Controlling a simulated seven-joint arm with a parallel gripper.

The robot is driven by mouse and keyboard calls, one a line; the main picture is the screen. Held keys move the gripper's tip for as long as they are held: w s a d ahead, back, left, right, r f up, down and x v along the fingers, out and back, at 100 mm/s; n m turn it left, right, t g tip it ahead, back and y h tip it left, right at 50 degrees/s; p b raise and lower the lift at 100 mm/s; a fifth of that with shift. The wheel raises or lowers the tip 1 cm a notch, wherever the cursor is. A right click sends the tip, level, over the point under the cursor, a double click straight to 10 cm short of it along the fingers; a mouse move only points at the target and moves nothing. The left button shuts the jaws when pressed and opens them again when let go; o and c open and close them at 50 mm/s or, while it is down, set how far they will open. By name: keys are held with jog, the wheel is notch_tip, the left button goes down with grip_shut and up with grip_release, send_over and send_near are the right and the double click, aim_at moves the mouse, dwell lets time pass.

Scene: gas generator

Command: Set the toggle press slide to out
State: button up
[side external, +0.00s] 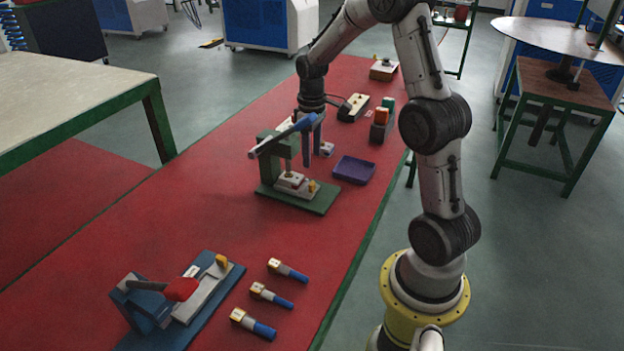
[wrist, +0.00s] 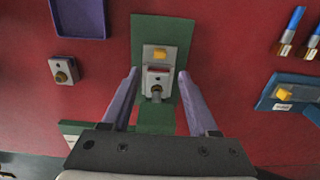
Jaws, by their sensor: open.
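A green press (side external: 275,150) with a blue lever stands mid-table. A pale slide (side external: 292,183) with a yellow knob (side external: 312,187) lies on its green base. In the wrist view, the slide (wrist: 158,80) and yellow knob (wrist: 160,54) show on the base (wrist: 150,28). A second, blue press (side external: 150,305) with a red-knobbed lever and yellow-knobbed slide (side external: 205,290) stands at the front left. My gripper (side external: 312,155) is open, fingers down, behind the green press. In the wrist view my fingers (wrist: 158,76) appear on either side of the slide; contact is unclear.
A purple tray (side external: 353,170) sits right of the green press. Several small blocks and boxes (side external: 353,107) lie farther back. Three blue-handled pieces (side external: 272,294) lie beside the blue press. The red table (side external: 195,205) is clear between the presses.

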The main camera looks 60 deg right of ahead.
aim_at(312, 183)
notch_tip(312, 183, down, 9)
dwell(0.3)
grip_shut()
dwell(0.3)
dwell(1.2)
